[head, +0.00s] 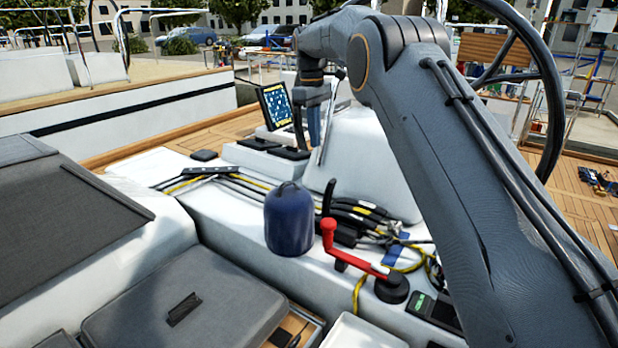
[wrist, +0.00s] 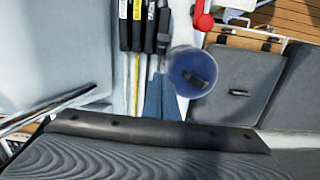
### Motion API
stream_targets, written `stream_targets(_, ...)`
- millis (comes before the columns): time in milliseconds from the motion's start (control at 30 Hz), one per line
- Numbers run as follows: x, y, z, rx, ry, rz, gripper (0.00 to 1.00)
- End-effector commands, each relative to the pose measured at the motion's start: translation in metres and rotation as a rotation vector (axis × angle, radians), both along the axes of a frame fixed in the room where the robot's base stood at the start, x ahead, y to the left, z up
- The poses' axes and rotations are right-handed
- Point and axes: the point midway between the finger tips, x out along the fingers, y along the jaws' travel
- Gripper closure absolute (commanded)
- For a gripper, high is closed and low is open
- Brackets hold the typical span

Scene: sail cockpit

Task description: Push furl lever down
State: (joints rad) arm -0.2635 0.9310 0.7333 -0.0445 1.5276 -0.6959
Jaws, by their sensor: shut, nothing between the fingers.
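A black clutch lever (head: 328,197) stands raised beside a bank of lower black levers with yellow and white labels (head: 365,207). I take the raised one for the furl lever; its lettering is too small to read. The labelled levers (wrist: 137,25) show at the top of the wrist view, with an unlabelled dark one (wrist: 164,28) at their right. My gripper (head: 314,140) points down, shut and empty, behind the levers and apart from them in the head view. Its blue fingers (wrist: 161,88) show in the wrist view, below the levers in the picture.
A blue covered winch (head: 289,220) stands left of the raised lever, close to my fingers in the wrist view. A red winch handle (head: 350,252) is in front. A chart screen (head: 276,105) stands beside my gripper. Lines (head: 235,182) run along the white deck.

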Motion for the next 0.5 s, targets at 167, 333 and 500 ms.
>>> stream_targets(167, 0.0032, 0.0046, 0.0001, -0.001, 0.004, 0.021, 1.00)
stream_targets(333, 0.0030, 0.0052, 0.0005, -0.002, 0.004, 0.023, 1.00)
stream_targets(500, 0.0027, 0.0057, -0.0002, -0.002, 0.004, 0.023, 1.00)
